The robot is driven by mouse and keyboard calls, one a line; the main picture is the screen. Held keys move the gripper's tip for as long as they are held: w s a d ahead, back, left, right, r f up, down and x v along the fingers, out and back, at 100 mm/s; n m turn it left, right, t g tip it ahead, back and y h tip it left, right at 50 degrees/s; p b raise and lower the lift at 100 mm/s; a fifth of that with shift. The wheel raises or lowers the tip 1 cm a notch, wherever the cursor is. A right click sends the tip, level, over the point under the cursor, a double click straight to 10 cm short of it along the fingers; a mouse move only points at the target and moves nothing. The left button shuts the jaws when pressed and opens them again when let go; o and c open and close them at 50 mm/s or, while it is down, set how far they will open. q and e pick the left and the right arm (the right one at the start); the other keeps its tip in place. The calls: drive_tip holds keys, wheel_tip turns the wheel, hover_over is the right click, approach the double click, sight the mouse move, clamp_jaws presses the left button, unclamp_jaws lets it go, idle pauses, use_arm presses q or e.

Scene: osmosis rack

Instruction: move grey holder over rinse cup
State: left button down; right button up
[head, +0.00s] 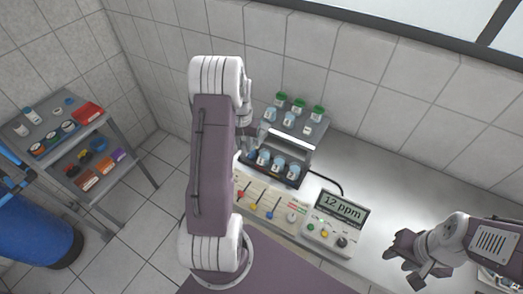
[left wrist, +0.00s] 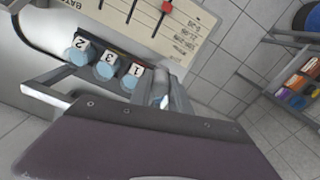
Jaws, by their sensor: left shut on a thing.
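My left gripper (head: 260,134) is over the left end of a dark rack (head: 292,183), partly hidden behind my own arm. It is shut on a slim grey piece, which looks like the grey holder (left wrist: 177,92); its lower end is not clear. Cups with pale blue tops stand in a row in the rack, and the left wrist view shows numbered ones (left wrist: 105,68). A pale blue piece (left wrist: 160,101) shows beside the gripper. I cannot tell which cup is the rinse cup. My right gripper (head: 412,262) is open and empty over the bench at the right.
A raised grey shelf (head: 318,133) behind the rack carries green-capped bottles and blue-labelled cups. A slider panel (head: 262,207) and a meter reading 12 ppm (head: 336,222) lie in front. A loaded grey cart (head: 75,145) stands at the left. The bench (head: 400,190) is clear to the right.

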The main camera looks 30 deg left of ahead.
use_arm(q)
drive_tip(key=a, duration=0.3)
drive_tip(key=shift+a+r, duration=0.15)
drive_tip(key=shift+a, duration=0.1)
drive_tip(key=c, duration=1.4)
unclamp_jaws()
drive_tip(key=shift+o, duration=1)
drive_tip(key=shift+a, duration=0.2)
